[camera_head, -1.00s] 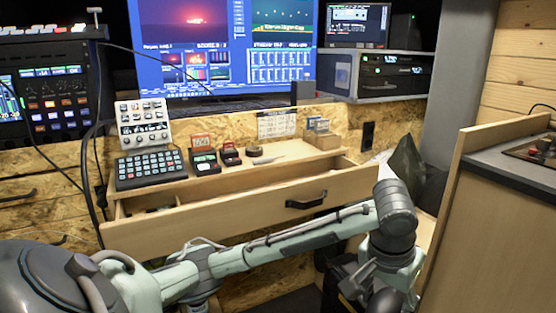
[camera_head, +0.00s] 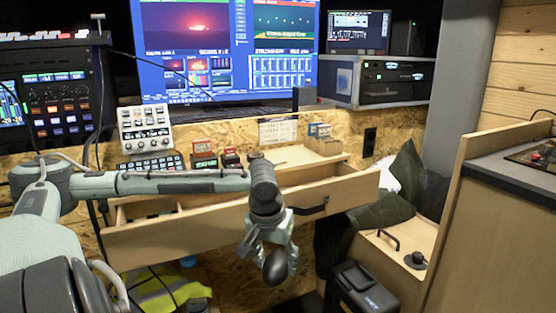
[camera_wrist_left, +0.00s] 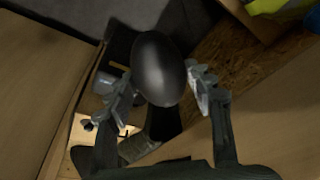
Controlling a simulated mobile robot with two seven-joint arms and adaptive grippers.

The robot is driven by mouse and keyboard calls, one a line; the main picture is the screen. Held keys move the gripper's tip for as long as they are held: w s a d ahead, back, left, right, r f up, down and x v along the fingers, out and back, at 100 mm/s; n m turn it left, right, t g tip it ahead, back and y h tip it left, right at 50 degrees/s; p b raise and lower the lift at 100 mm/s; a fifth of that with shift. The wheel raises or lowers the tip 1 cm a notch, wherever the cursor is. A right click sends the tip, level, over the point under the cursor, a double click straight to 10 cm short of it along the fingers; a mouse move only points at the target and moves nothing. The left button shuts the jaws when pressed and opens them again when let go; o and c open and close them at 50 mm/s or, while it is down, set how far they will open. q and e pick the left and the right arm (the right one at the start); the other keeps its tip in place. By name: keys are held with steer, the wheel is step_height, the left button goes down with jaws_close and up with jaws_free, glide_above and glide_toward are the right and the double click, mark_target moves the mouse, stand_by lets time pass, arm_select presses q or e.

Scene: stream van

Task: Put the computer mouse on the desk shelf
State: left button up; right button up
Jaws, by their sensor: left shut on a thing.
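The computer mouse (camera_head: 278,266) is black and rounded. My left gripper (camera_head: 270,249) is shut on it and holds it in the air, in front of the open drawer (camera_head: 200,233). The left wrist view shows the mouse (camera_wrist_left: 158,69) between the two fingers of the gripper (camera_wrist_left: 160,88). The wooden shelf of the desk (camera_head: 297,157) is behind and above the drawer, higher in the picture than the mouse. My left arm crosses in front of its left part and hides some of it. My right gripper is not in view.
A button keypad (camera_head: 153,165), small red-topped boxes (camera_head: 204,160) and a wooden block holder (camera_head: 325,145) stand on the shelf. Bare wood shows between them. A black case (camera_head: 362,290) and a dark cushion (camera_head: 385,212) are at the lower right. A monitor (camera_head: 225,50) stands behind.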

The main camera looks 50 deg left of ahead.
mark_target(272, 254)
arm_select(q)
steer(key=shift+w+a+r, duration=0.1)
steer(key=shift+a+r, duration=0.8)
steer(key=shift+a, duration=0.05)
steer(key=shift+a+r, duration=0.1)
steer(key=shift+r, duration=0.05)
steer(key=shift+w+r, duration=0.2)
steer(key=shift+r, duration=0.15)
steer(key=shift+a+r, duration=0.15)
steer(key=shift+r, duration=0.1)
steer(key=shift+w+r, duration=0.1)
steer(key=shift+w, duration=0.05)
